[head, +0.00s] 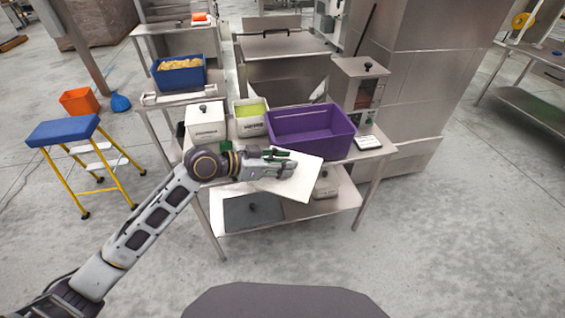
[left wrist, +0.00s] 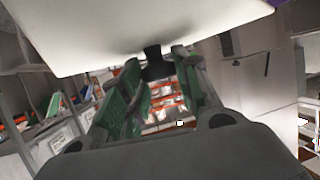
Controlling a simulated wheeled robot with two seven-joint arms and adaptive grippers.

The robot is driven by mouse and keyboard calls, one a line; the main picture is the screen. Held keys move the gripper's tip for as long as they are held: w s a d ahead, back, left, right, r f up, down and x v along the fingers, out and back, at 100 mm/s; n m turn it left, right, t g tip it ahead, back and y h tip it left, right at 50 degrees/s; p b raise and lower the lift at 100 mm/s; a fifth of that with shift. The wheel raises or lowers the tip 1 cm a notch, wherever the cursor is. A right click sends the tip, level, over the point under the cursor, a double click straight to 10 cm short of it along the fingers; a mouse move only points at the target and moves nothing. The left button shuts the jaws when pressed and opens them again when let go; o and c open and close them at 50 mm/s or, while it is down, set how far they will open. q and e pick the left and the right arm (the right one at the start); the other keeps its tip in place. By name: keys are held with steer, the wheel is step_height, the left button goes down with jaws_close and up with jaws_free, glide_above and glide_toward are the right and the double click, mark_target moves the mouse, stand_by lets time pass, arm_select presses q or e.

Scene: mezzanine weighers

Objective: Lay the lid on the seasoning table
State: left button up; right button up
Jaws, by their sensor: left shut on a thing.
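The lid (head: 302,184) is a flat pale panel; in the left wrist view it fills the top as a white sheet (left wrist: 130,28). Its black knob (left wrist: 153,52) sits between the green-padded fingers of my left gripper (left wrist: 156,72), which is shut on it. In the head view my left gripper (head: 283,162) holds the lid slightly tilted at the front edge of the steel seasoning table (head: 384,150). Whether the lid touches the table cannot be told. The lid and arm hide part of the tabletop's front. My right gripper is not in view.
On the table stand a lidded white bin (head: 206,122), an open bin with yellow-green contents (head: 251,117), a purple crate (head: 311,132) and a small flat device (head: 367,142). The lower shelf holds a grey panel (head: 240,212). A blue-topped step stool (head: 62,130) stands left.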

arm_select(q)
steer(key=shift+r, duration=0.1)
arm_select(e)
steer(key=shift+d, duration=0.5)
arm_select(q)
steer(key=shift+d+r, duration=0.1)
steer(key=shift+r, duration=0.05)
